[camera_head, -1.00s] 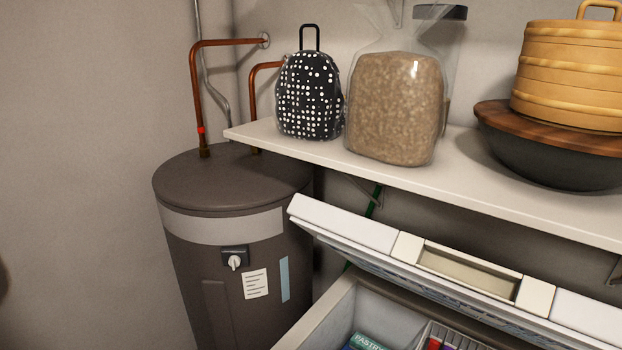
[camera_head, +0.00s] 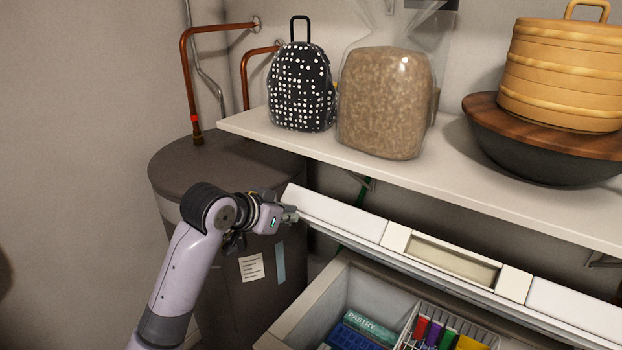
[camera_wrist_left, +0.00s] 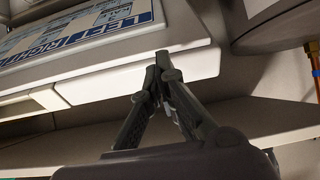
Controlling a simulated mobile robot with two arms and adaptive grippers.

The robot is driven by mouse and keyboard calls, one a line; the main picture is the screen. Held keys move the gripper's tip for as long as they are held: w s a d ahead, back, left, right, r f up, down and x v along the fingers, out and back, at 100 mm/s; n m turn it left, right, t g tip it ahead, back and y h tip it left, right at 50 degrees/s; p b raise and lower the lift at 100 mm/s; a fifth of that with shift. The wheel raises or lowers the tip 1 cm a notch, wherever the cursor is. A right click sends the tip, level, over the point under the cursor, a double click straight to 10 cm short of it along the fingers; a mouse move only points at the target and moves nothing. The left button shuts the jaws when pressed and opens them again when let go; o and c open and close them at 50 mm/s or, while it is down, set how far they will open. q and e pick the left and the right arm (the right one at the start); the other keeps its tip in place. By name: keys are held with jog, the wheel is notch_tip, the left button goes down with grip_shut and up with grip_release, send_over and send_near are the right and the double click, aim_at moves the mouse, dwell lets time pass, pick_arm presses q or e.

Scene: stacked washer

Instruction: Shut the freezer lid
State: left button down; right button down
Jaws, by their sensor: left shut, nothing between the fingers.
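The white freezer lid (camera_head: 345,217) stands raised above the open freezer (camera_head: 303,302), with a recessed handle (camera_head: 455,261) along its front edge. My left gripper (camera_head: 292,214) is at the lid's left front corner. In the left wrist view, the shut, empty fingertips (camera_wrist_left: 162,62) are at the edge of the lid (camera_wrist_left: 110,82), whose underside carries a blue and white label (camera_wrist_left: 85,32). Whether they touch it is hard to tell. My right gripper is not in view.
A shelf (camera_head: 455,170) above the lid holds a dotted backpack (camera_head: 301,92), a bag of grain (camera_head: 385,103), and a dark bowl (camera_head: 545,150) under a wooden steamer (camera_head: 560,75). A grey tank (camera_head: 222,165) stands left of the freezer. Packages and a wire basket (camera_head: 450,325) are inside the freezer.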

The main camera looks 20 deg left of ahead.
pick_arm(q)
jog(key=t, duration=0.1)
send_near(308, 192)
notch_tip(308, 192, up, 2)
jog(key=shift+h, duration=0.3)
jog(key=p+x, duration=0.1)
jog(key=x, duration=0.2)
jog(key=p+x, duration=0.1)
jog(key=x, duration=0.2)
jog(key=r+p+x, duration=0.1)
jog(key=p+x, duration=0.1)
jog(key=x, duration=0.1)
jog(key=shift+w+r, duration=0.1)
jog(key=shift+w, duration=0.3)
jog(key=shift+w+d+f, duration=0.1)
jog(key=shift+w+f, duration=0.3)
jog(key=shift+w, duration=0.1)
